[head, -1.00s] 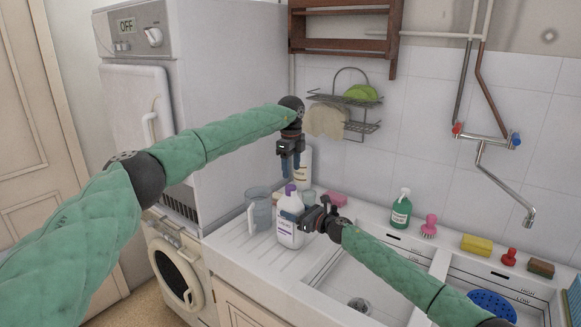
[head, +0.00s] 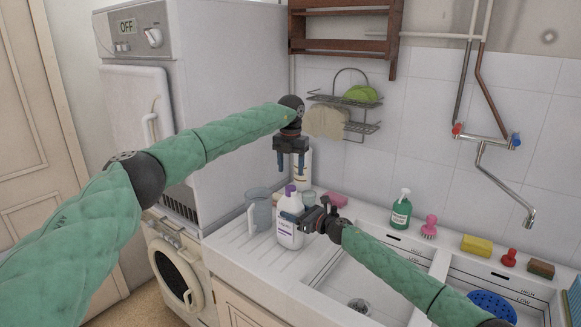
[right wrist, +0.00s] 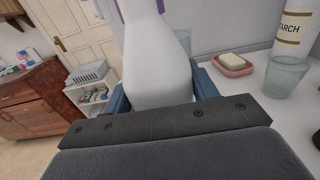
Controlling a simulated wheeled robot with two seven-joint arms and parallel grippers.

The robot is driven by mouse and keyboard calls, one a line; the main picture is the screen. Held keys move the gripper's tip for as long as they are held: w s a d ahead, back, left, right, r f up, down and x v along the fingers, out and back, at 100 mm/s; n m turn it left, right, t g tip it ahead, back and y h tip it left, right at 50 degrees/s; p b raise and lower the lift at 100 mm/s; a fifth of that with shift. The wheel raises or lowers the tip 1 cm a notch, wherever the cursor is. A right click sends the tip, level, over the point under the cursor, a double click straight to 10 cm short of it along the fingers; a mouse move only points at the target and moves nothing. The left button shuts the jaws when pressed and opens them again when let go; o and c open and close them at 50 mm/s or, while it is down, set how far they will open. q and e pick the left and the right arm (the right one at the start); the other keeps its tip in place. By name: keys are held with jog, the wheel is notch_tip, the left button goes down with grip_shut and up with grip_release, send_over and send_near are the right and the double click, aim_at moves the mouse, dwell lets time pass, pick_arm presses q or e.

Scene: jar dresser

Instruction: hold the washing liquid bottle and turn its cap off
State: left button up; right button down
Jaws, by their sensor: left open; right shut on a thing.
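The washing liquid bottle (head: 290,228) is white with a purple label and a purple cap (head: 290,190). It stands upright on the ribbed draining board. In the right wrist view the white bottle (right wrist: 158,65) fills the space between the blue fingers. My right gripper (head: 291,219) comes from the right and is shut on the bottle's body. My left gripper (head: 292,172) hangs above the bottle, pointing down. Its two fingers are spread apart and empty, with a gap between them and the cap.
A grey jug (head: 260,207) stands close left of the bottle. A starch container (head: 303,172), a glass (right wrist: 284,76) and soap in a pink dish (right wrist: 233,64) are behind. The sink (head: 340,280) lies to the right, with a green soap bottle (head: 401,212) at its back edge.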

aim_at(290, 187)
pick_arm(q)
jog(key=m, duration=0.6)
jog(key=shift+f+m, duration=0.1)
jog(key=shift+m, duration=0.3)
jog(key=shift+f, duration=3.95)
jog(key=c, duration=1)
jog(key=shift+r, duration=1.2)
pick_arm(e)
jog(key=shift+f, duration=0.1)
pick_arm(q)
jog(key=shift+r, duration=2)
pick_arm(e)
jog(key=shift+c, duration=1.9)
grip_release()
pick_arm(q)
jog(key=shift+f, duration=0.1)
